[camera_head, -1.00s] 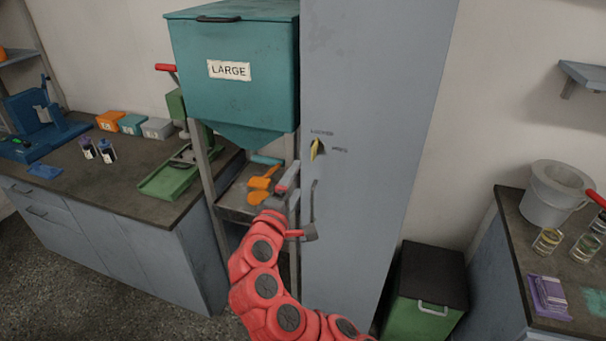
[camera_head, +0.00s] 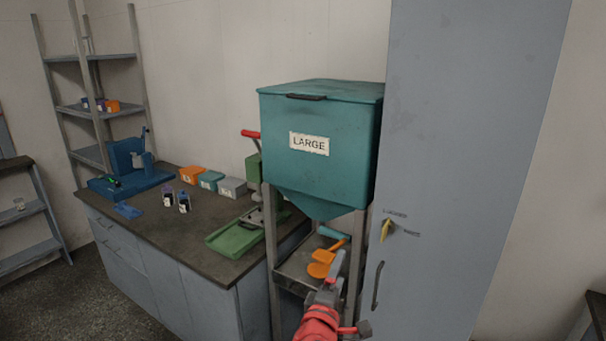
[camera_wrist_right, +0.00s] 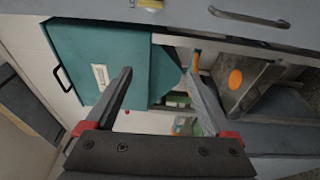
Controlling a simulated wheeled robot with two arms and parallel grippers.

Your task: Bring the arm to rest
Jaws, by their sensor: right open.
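My right gripper (camera_head: 336,274) shows at the lower middle of the head view, in front of the stand under the teal LARGE hopper. Its red arm (camera_head: 317,325) comes in from the bottom edge. In the right wrist view the two fingers of the gripper (camera_wrist_right: 165,95) are spread apart with nothing between them. The teal hopper (camera_wrist_right: 85,50) and an orange scoop (camera_wrist_right: 235,78) lie beyond the fingers. My left gripper is not in the head view.
The bench (camera_head: 200,251) at left holds a green tray (camera_head: 236,238), small boxes (camera_head: 211,180) and a blue press (camera_head: 128,170).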

